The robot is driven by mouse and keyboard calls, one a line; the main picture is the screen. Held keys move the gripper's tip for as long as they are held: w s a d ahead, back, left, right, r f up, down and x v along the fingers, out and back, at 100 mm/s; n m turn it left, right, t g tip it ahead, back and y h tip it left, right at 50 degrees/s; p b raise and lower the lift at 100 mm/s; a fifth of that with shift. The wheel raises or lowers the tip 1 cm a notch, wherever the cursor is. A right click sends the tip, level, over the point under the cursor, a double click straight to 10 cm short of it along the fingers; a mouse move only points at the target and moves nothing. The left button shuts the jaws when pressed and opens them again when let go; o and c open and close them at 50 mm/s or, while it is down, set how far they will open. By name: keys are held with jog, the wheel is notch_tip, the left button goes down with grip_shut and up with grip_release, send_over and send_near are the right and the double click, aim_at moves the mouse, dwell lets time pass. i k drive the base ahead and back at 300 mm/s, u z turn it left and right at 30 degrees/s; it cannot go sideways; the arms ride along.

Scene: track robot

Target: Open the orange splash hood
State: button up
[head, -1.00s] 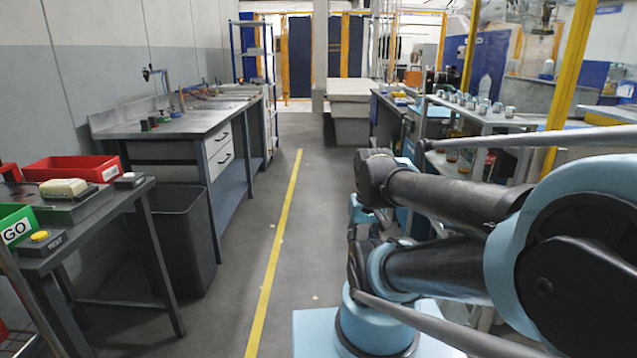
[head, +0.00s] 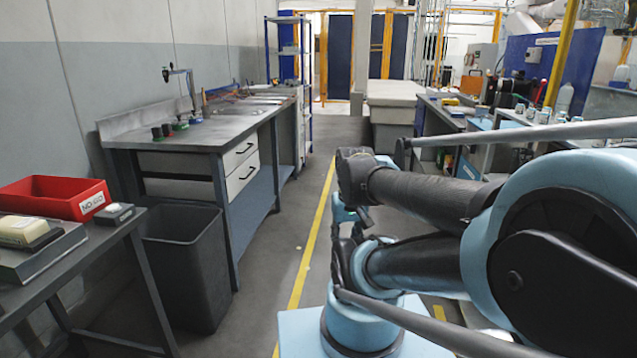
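My arm is folded across the right side of the head view, with dark links and a light blue joint. Its wrist end hangs beyond the links at the picture's middle, partly hidden by them. My gripper's fingers cannot be made out there, and nothing held can be seen.
A grey workbench (head: 215,130) with drawers stands left, a dark bin (head: 185,255) before it. A red tray (head: 52,197) sits on the near-left table (head: 100,235). Benches and shelves line the right. The aisle along the yellow floor line (head: 312,245) looks clear.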

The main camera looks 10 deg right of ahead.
aim_at(474, 85)
jog(key=u, duration=0.05)
jog(key=i, duration=1.15)
jog(key=z, duration=0.35)
jog(key=i, duration=1.15)
jog(key=z, duration=1.15)
jog(key=i, duration=1.3)
jog(key=z, duration=0.6)
